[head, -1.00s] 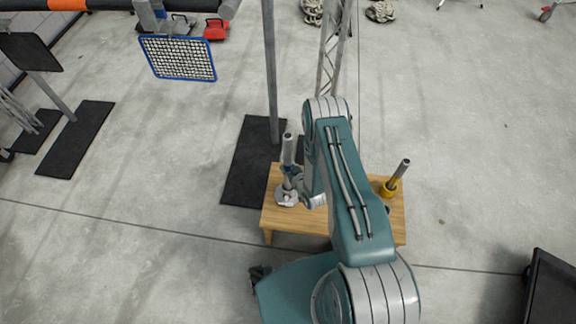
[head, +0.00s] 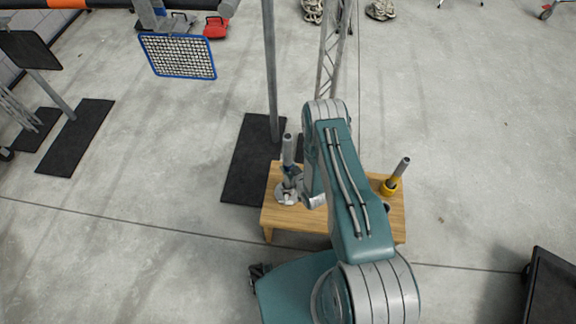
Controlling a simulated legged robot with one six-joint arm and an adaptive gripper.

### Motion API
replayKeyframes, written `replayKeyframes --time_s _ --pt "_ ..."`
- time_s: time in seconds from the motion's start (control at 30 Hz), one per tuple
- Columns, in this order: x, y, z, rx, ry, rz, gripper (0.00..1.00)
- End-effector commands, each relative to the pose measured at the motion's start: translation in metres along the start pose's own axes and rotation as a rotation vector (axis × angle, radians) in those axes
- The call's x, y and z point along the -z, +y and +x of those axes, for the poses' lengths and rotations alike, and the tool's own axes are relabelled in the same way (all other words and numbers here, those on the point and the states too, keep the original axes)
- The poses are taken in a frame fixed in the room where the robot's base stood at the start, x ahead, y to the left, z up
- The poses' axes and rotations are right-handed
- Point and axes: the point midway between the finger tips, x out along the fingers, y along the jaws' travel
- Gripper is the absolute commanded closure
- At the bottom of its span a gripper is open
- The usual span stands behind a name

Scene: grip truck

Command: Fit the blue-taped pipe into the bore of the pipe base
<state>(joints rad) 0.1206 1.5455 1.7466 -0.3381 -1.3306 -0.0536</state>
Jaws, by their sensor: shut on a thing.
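The blue-taped pipe (head: 288,150) stands close to upright over the left part of a wooden table, a grey tube with a dark open top. A little dark blue shows low on it, beside my gripper. The grey pipe base (head: 284,197), a round flange, sits on the table directly beneath the pipe. My gripper (head: 292,174) is shut on the pipe's lower part, just above the base. The gripper and arm partly hide the pipe's lower end and the bore, so I cannot tell whether the pipe is inside the bore or above it.
The wooden table (head: 308,221) has a second grey pipe (head: 399,171) leaning in a yellow base (head: 388,188) at its right. A thin grey post (head: 271,70) on a black mat (head: 245,170) and a lattice mast (head: 331,60) stand just behind the table.

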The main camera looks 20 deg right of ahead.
Motion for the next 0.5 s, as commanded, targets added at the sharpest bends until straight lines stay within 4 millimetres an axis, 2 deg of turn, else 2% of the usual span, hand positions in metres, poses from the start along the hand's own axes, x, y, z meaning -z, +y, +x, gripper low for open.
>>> replayKeyframes --time_s 0.5 --pt "-0.016 0.000 0.007 0.000 0.002 0.000 1.00"
